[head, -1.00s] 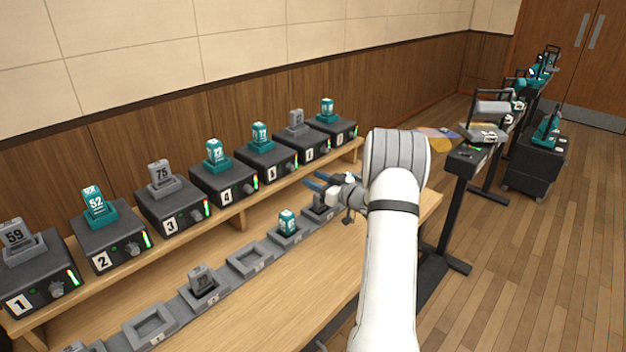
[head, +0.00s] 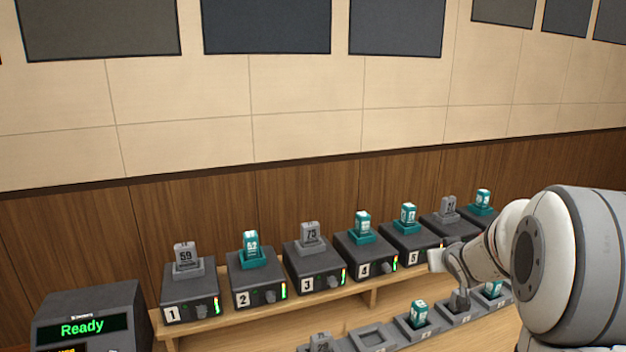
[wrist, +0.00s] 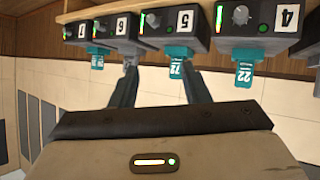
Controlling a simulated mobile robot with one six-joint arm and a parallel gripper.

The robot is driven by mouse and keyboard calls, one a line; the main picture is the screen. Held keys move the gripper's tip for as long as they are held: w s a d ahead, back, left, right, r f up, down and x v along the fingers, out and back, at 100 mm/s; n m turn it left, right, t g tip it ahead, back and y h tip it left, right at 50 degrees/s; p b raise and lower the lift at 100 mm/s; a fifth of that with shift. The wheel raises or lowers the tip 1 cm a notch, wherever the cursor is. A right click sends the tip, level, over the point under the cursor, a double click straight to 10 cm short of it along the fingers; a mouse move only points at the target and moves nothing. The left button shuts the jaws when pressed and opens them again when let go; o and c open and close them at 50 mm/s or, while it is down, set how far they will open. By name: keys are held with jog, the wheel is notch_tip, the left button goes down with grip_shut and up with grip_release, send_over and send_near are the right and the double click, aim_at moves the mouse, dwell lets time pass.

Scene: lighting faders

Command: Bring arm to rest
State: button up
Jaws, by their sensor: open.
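My gripper shows in the wrist view (wrist: 159,80) with its two dark fingers apart and nothing between them. Beyond the fingers is the row of numbered boxes, upside down in that view, with box 5 (wrist: 183,22) and box 6 (wrist: 125,27) nearest the fingertips. In the head view my arm comes in from the right, bent, with its wrist end in front of the boxes right of box 5 (head: 413,256). The fingertips are hard to make out there.
Numbered boxes, including box 1 (head: 190,300) and box 4 (head: 365,259), stand on a wooden shelf with grey or teal fader blocks on top. A lower row of grey trays (head: 373,337) lies in front. A console (head: 80,300) reading "Ready" stands lower left.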

jog(key=s+a+g, duration=0.3)
jog(key=s+a, duration=0.2)
jog(key=s, duration=0.5)
jog(key=s+a+g+y+p, duration=0.1)
jog(key=s+a+g, duration=0.2)
jog(key=s+a, duration=0.3)
jog(key=s+a+f+g+y+p, duration=0.1)
jog(key=s+a+g, duration=0.2)
jog(key=s, duration=1.3)
jog(key=a, duration=0.2)
jog(key=shift+a, duration=0.35)
jog(key=shift+s, duration=0.15)
jog(key=shift+c, duration=0.6)
